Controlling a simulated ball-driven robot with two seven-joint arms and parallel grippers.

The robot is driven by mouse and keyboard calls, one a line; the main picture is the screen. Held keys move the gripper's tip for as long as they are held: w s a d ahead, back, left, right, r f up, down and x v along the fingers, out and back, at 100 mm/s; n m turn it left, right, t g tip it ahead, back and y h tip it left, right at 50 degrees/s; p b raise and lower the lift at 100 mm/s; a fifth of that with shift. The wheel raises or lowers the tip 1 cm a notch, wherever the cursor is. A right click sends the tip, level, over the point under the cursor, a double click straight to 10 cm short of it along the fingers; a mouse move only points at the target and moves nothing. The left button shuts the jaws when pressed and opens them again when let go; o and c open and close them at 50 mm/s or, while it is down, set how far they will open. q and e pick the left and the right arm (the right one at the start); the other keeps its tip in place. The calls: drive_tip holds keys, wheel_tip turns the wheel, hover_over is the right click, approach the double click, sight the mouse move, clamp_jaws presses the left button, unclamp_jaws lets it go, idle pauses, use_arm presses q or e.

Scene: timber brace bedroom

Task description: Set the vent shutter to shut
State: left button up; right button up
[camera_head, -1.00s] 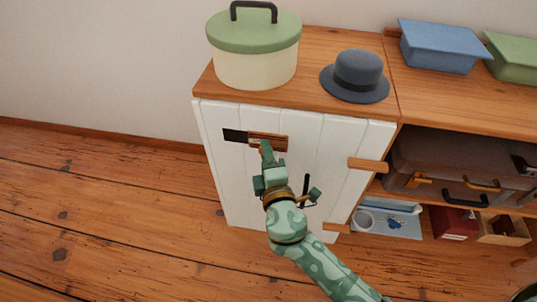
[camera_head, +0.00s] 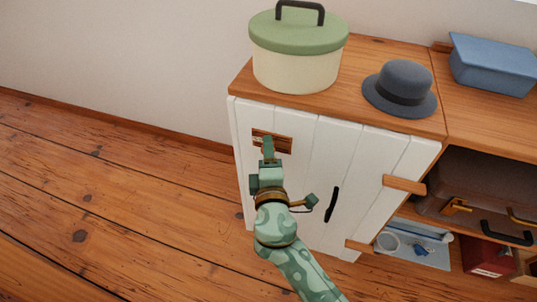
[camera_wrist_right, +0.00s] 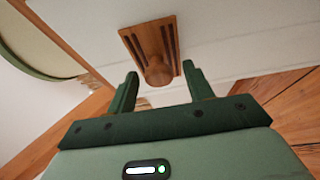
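The vent shutter (camera_head: 285,146) is a small wooden plate on the upper left of the white cabinet door, partly covered by my gripper in the head view. In the right wrist view the shutter (camera_wrist_right: 130,40) has a round wooden knob (camera_wrist_right: 158,72) and dark slots on both sides of it. No separate dark opening shows beside the plate. My right gripper (camera_head: 268,145) is open in front of the shutter. In the wrist view its fingertips (camera_wrist_right: 160,69) stand on either side of the knob, with gaps. My left gripper is not in view.
A cream pot with green lid (camera_head: 298,60) and a grey hat (camera_head: 400,88) stand on the cabinet top. The white door (camera_head: 345,165) has a black handle (camera_head: 332,204). Open shelves with a brown suitcase (camera_head: 475,185) are at right. The floor at left is clear.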

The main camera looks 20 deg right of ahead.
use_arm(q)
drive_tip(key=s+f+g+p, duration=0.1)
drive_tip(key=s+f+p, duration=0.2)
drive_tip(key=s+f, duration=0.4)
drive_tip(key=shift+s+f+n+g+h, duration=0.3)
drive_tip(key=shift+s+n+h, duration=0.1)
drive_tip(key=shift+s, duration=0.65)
use_arm(e)
drive_tip(key=v, duration=1.6)
drive_tip(key=shift+s, duration=0.2)
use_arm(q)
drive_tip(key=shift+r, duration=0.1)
use_arm(e)
drive_tip(key=shift+d, duration=0.1)
